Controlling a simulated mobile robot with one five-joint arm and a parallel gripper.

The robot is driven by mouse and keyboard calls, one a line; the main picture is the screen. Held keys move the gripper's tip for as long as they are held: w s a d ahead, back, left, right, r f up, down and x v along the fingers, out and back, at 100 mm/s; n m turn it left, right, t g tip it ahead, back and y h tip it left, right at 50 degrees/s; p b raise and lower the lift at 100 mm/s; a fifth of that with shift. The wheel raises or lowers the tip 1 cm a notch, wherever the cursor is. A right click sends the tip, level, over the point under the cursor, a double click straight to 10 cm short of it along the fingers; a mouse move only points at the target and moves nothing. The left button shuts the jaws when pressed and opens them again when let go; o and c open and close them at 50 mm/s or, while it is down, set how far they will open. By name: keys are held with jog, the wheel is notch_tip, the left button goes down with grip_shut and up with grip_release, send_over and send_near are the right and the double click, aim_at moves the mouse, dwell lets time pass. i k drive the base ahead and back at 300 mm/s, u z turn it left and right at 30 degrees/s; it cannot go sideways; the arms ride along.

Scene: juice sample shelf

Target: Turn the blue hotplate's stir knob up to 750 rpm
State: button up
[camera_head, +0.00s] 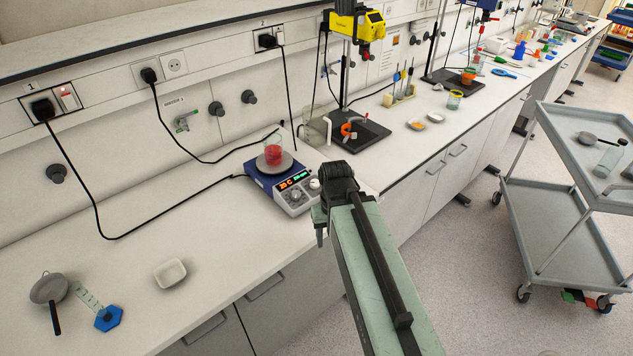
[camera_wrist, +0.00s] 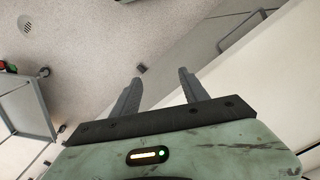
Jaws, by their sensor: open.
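The blue hotplate (camera_head: 262,181) stands on the bench near its front edge in the head view, with a pale front panel and a lit red and green display (camera_head: 293,179). Two round knobs show on the panel: one at the lower left (camera_head: 295,195) and one at the right (camera_head: 314,184). I cannot read their markings or tell which is the stir knob. A beaker of red liquid (camera_head: 273,153) sits on the round plate. My gripper (camera_head: 319,238) is just in front of the hotplate, at the bench edge. In the wrist view my gripper (camera_wrist: 160,76) is open and empty; the hotplate is not seen there.
A white dish (camera_head: 170,273), a sieve (camera_head: 48,290) and a blue-based cylinder (camera_head: 108,318) lie on the bench at left. A stand (camera_head: 358,137) is behind and right of the hotplate. A grey trolley (camera_head: 550,205) stands on the floor at right. Cables run behind the hotplate.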

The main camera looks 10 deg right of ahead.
aim_at(315, 184)
jog(key=u, duration=0.05)
jog(key=k, duration=0.5)
jog(key=u, duration=1.5)
jog(key=i, duration=0.45)
jog(key=u, duration=0.05)
